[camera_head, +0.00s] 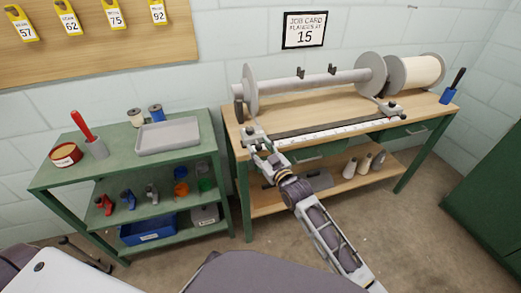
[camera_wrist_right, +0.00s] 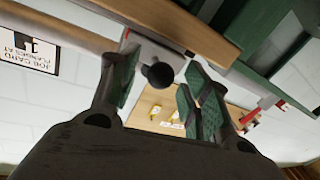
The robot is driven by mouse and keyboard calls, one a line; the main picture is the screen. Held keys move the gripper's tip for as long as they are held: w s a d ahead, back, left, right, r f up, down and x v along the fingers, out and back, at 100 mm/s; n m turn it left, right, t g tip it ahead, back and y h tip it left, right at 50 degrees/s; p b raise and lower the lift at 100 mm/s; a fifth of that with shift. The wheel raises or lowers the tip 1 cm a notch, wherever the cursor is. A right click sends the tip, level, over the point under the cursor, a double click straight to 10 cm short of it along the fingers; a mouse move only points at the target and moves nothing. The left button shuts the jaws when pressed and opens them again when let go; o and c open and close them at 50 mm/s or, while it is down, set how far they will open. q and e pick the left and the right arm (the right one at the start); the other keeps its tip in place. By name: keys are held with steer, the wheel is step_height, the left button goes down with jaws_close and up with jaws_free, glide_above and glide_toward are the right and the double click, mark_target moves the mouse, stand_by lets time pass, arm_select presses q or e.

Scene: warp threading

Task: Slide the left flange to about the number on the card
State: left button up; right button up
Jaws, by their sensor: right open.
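The left flange (camera_head: 250,92) is a grey disc at the left end of the horizontal beam (camera_head: 312,83) on the wooden bench. A small grey slider with a dark knob (camera_wrist_right: 158,75) shows in the right wrist view, near the scale's left end. My right gripper (camera_head: 262,152) is at the bench's front left, by this slider. In the right wrist view its green-padded fingers (camera_wrist_right: 165,100) are apart, with the knob between them. Contact cannot be told. The job card (camera_head: 304,30) on the wall reads 15. The white scale (camera_head: 335,131) runs along the bench front; its numbers are too small to read.
The right flange (camera_head: 371,73) stands at the beam's other end, beside a wound spool (camera_head: 423,71). A second slider (camera_head: 392,108) is at the scale's right. A green shelf cart (camera_head: 125,165) with a grey tray stands left of the bench.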

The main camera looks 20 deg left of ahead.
jaws_close()
arm_select(q)
steer(key=shift+s+f, duration=0.15)
steer(key=shift+f, duration=0.05)
arm_select(e)
steer(key=shift+d, duration=0.1)
steer(key=w+d, duration=0.1)
steer(key=d, duration=0.1)
steer(key=w+d, duration=0.1)
steer(key=w+d+p, duration=0.1)
steer(key=w+d, duration=0.1)
steer(key=shift+d, duration=0.35)
steer(key=w+d, duration=0.2)
steer(key=d, duration=0.1)
steer(key=w+d, duration=0.1)
steer(key=d, duration=0.1)
steer(key=shift+w+d, duration=0.2)
steer(key=shift+w, duration=0.1)
arm_select(q)
steer(key=shift+d+f, duration=0.2)
steer(key=shift+f, duration=0.45)
steer(key=shift+d+f, duration=0.2)
steer(key=shift+f, duration=0.4)
arm_select(e)
steer(key=shift+w+d, duration=0.5)
steer(key=shift+d, duration=0.25)
